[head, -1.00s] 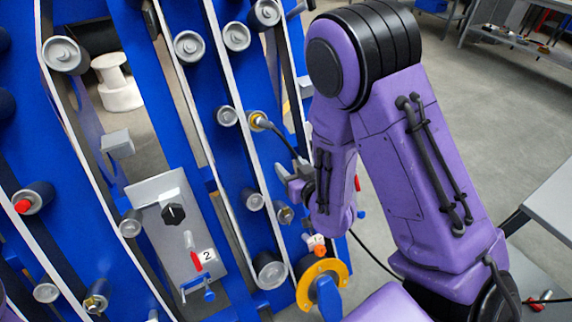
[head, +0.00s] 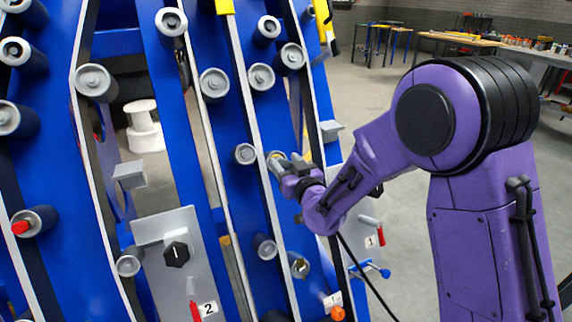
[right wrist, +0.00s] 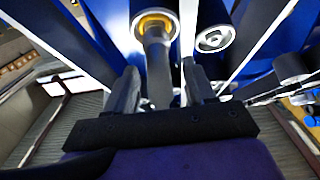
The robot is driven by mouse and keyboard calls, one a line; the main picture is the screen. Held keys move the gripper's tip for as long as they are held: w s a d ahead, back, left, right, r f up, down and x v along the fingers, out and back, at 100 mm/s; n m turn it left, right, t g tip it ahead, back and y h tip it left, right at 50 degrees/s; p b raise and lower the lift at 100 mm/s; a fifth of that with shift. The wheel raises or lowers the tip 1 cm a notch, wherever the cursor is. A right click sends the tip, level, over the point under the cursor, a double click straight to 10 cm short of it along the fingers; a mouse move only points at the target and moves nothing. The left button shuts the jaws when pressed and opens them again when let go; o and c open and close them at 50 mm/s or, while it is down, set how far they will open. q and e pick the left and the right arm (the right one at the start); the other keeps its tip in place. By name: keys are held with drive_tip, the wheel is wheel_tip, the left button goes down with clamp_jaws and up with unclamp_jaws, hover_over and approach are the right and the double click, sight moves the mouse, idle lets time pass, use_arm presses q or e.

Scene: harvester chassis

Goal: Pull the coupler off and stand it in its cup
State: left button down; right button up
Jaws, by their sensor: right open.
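The coupler (right wrist: 158,62) is a grey cylinder seated in a yellow-ringed socket (right wrist: 152,22) on the blue chassis. In the right wrist view it reaches down between the two dark fingers of my right gripper (right wrist: 160,88). The fingers are open, one on each side, with gaps visible beside the coupler. In the head view my right gripper (head: 284,167) is at the socket and mostly hides the coupler. A black cable (head: 366,268) hangs below the right wrist. I cannot make out the cup. My left gripper is not in view.
Grey rollers (head: 214,84) stick out from the blue chassis (head: 185,120) around the socket. A grey panel (head: 165,255) with a black knob (head: 176,252) is at lower left. Open floor lies behind my right arm.

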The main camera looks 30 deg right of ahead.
drive_tip(key=shift+w, duration=0.15)
clamp_jaws()
drive_tip(key=shift+s+a+r+p, duration=0.1)
drive_tip(key=shift+s+r+p, duration=0.35)
drive_tip(key=shift+s, duration=0.35)
drive_tip(key=shift+s+r+p, duration=0.35)
drive_tip(key=shift+s+r, duration=0.1)
drive_tip(key=shift+s, duration=0.35)
